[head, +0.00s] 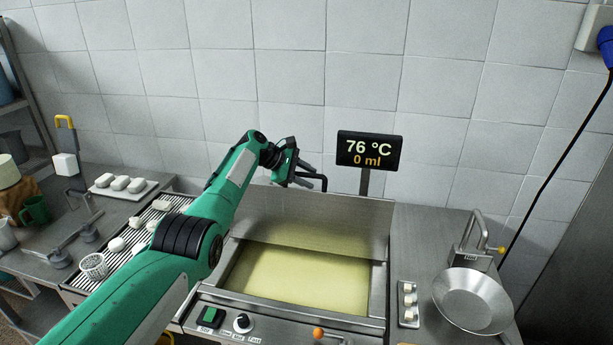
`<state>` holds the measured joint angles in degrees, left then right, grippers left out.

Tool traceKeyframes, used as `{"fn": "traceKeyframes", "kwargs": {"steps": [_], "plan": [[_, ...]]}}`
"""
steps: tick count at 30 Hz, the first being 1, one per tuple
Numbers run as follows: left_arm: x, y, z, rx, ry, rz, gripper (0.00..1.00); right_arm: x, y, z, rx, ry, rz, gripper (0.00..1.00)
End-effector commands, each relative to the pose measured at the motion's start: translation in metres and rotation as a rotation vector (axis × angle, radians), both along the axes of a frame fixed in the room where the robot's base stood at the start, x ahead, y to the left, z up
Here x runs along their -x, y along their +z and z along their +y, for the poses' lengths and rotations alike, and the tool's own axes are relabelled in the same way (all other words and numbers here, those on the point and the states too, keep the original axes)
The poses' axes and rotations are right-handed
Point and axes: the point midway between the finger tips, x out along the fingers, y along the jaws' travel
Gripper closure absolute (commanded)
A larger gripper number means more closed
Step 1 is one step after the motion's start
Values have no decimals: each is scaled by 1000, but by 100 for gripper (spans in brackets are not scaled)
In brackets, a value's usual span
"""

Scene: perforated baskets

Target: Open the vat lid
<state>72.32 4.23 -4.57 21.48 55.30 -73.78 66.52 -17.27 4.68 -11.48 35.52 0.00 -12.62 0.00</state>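The vat (377,290) is a steel basin with pale yellow liquid in it, in the middle of the head view. Its steel lid (340,222) stands raised at the back of the vat, leaving the basin uncovered. A dark bent handle (322,177) shows at the lid's top edge. My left gripper (308,174) is at this handle, its grey fingers spread apart. I cannot tell whether a finger touches the handle. My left arm crosses the vat's left side and hides part of it. My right gripper is not in view.
A display (370,150) reading 76 °C and 0 ml stands behind the lid. A steel pan (472,300) and a small tray (409,305) are on the right counter. An orange knob (318,332) is in front. A white tray (123,187) and a mesh cup (93,266) are left.

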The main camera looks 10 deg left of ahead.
Motion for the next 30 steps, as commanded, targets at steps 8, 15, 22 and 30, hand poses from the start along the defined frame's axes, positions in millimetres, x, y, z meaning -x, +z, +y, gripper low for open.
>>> {"fn": "traceKeyframes", "kwargs": {"steps": [8, 15, 22, 30], "plan": [[0, 1, 1, 1, -1, -1, 64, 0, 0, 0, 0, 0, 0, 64], [5, 10, 12, 1, 0, -3, 64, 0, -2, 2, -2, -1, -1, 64], [17, 29, 38, 0, 1, -5, 64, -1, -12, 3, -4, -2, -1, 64], [37, 63, 79, -1, 1, -4, 64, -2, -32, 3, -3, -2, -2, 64]]}}
